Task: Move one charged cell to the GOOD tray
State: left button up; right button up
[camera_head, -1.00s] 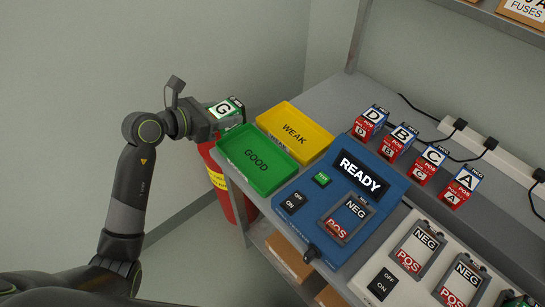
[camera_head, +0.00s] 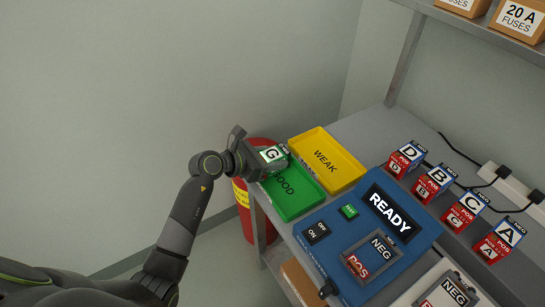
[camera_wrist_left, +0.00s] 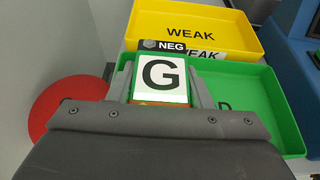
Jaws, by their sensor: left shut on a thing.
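The cell marked G (camera_head: 271,154) is in my left gripper (camera_head: 273,160), which is shut on it. The cell also shows in the left wrist view (camera_wrist_left: 161,78), with its NEG end pointing away from the gripper. The green GOOD tray (camera_head: 310,203) sits at the table's left end. The gripper and cell are over its left rear part and cover some of its label. I cannot tell how high the cell is above the tray floor. The tray also shows in the left wrist view (camera_wrist_left: 284,120). My right gripper is not in view.
The yellow WEAK tray (camera_head: 350,178) is beside the green one. A blue tester (camera_head: 335,231) reads READY, with an empty-looking NEG/POS bay. Cells D, B, C and A (camera_head: 408,158) stand at the back. A red extinguisher (camera_head: 262,143) is beside the table.

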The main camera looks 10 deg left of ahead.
pick_arm(q)
jog(key=o, duration=1.4)
jog(key=shift+f, duration=0.15)
jog(key=shift+r, duration=0.25)
jog(key=v, duration=1.2)
jog(key=shift+b, duration=0.4)
jog(key=shift+f, duration=0.25)
